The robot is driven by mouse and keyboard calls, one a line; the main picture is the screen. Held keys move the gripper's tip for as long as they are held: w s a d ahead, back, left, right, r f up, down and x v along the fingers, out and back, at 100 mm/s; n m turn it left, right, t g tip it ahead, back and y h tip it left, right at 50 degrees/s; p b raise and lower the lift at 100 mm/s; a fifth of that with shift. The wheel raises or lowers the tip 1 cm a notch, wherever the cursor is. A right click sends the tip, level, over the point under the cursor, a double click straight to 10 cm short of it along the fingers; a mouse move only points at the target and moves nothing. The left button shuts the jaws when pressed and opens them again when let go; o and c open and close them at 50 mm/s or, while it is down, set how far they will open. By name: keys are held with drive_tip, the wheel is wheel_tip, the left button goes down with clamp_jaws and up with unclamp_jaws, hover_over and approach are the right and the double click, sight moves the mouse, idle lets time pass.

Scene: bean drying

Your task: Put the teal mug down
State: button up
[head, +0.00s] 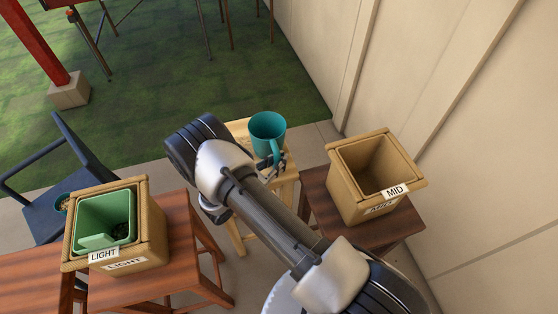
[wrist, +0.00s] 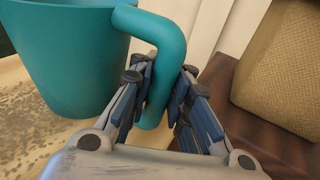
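The teal mug (head: 267,130) is upright over the small pale wooden stool in the head view, with its opening facing up. In the wrist view the mug (wrist: 70,55) fills the upper left, and its handle runs down between my fingers. My gripper (head: 277,163) is at the handle, on the near side of the mug. In the wrist view my gripper (wrist: 166,88) has a finger on each side of the handle and is closed on it. The mug's base is close to the stool top (head: 238,128); I cannot tell whether they touch.
A box marked MID (head: 350,190) stands on a dark stool to the right, near the wall. A box marked LIGHT (head: 152,225) with a green container (head: 88,205) in it stands on a brown stool at left. A dark chair (head: 30,215) is behind it.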

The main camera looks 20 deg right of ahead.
drive_tip(key=o, duration=0.5)
